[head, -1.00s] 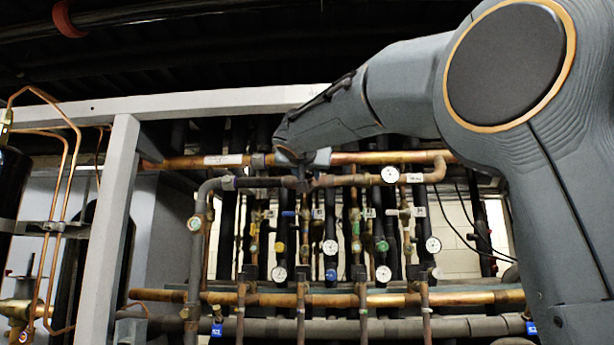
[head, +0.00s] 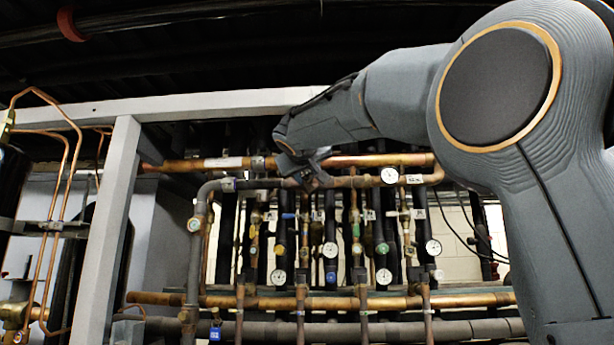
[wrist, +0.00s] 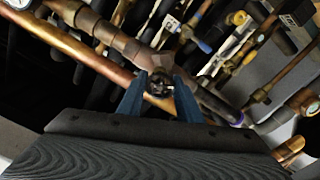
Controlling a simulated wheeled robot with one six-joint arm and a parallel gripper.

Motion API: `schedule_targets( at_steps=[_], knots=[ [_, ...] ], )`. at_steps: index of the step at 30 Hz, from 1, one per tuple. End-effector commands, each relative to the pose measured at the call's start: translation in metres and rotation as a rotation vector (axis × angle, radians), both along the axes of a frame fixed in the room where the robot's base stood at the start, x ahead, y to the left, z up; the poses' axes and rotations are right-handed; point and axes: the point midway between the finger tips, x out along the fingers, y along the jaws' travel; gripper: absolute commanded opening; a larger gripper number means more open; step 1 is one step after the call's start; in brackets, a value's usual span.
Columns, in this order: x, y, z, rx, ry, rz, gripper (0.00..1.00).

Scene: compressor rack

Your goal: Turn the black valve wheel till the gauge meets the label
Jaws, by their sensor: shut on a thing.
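My gripper (wrist: 158,92) is shut on a small dark part between its two blue fingers in the wrist view; I take it to be the black valve wheel (wrist: 160,83). In the head view my gripper (head: 314,178) is at the upper grey pipe, where the wheel is hidden behind it. A white round gauge (head: 389,175) sits on the same pipe to the right, with a white label (head: 414,179) just beside it. The gauge's needle is too small to read. A gauge's edge (wrist: 18,4) also shows at the wrist view's upper left corner.
A copper pipe (head: 215,163) runs just above and behind the gripper. Several vertical pipes with gauges and small coloured valves hang below. A grey frame post (head: 112,230) stands at the left. Lower copper pipes (head: 460,299) cross the rack.

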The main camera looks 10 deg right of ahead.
Motion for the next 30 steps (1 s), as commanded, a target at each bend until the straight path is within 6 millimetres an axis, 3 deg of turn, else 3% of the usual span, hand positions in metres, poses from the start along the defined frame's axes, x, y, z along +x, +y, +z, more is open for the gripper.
schedule_targets(
  at_steps=[13,14,16,26,30],
  knots=[
    [0.000,0.000,0.000,-0.009,0.003,0.000,0.10],
    [0.000,0.000,0.000,-0.009,0.003,0.000,0.37],
    [0.000,0.000,0.000,-0.009,0.003,0.000,0.49],
    [-0.001,0.001,0.000,-0.008,0.002,0.000,0.51],
    [-0.014,0.006,-0.001,-0.008,0.000,0.002,0.51]
  ],
)
